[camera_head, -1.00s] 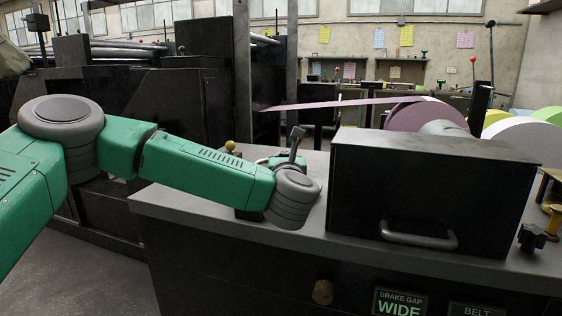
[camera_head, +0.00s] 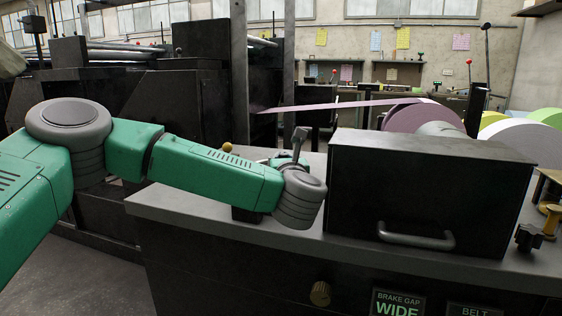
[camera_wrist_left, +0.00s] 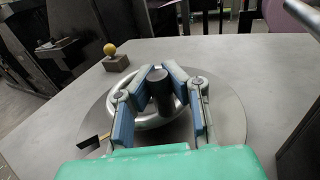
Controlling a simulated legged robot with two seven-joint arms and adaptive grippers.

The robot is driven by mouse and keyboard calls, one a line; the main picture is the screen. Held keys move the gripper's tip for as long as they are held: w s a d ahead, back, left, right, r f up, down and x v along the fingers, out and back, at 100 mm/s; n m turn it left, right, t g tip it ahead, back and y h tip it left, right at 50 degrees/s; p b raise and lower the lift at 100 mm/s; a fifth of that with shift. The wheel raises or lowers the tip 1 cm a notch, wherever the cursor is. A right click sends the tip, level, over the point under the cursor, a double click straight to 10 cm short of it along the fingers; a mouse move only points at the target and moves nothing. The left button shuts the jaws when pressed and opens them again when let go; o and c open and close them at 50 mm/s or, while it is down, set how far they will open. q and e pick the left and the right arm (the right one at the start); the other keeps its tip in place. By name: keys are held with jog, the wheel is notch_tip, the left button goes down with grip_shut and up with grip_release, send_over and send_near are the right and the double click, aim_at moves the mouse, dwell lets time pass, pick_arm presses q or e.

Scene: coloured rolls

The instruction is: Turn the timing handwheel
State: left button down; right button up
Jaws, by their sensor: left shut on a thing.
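The timing handwheel (camera_wrist_left: 152,123) shows in the left wrist view as a silver ring over a flat round metal plate on the grey bench top. A dark upright handle (camera_wrist_left: 161,97) stands at its far side. My left gripper (camera_wrist_left: 160,76) has its blue-padded fingers on both sides of this handle and is shut on it. In the head view my left forearm and wrist reach over the bench's left part, and they hide most of the wheel and the fingers. My right gripper is not in view.
A yellow ball knob on a small block (camera_wrist_left: 116,58) stands on the bench beyond the wheel, to the left. A large black box with a handle (camera_head: 428,190) stands right of my wrist. A brass knob (camera_head: 320,293) and a lit "BRAKE GAP WIDE" sign (camera_head: 398,303) are on the front panel.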

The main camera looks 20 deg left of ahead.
pick_arm(q)
jog(key=shift+d+r+h, duration=0.15)
jog(key=shift+d+h, duration=0.15)
jog(key=shift+d, duration=0.15)
jog(key=c, duration=1.8)
grip_release()
jog(key=o, duration=0.4)
jog(key=shift+s+d+r, duration=0.15)
jog(key=shift+d, duration=0.1)
jog(key=shift+c, duration=0.2)
jog(key=v, duration=1.1)
jog(key=shift+s+d+f, duration=0.2)
jog(key=shift+s+f, duration=0.15)
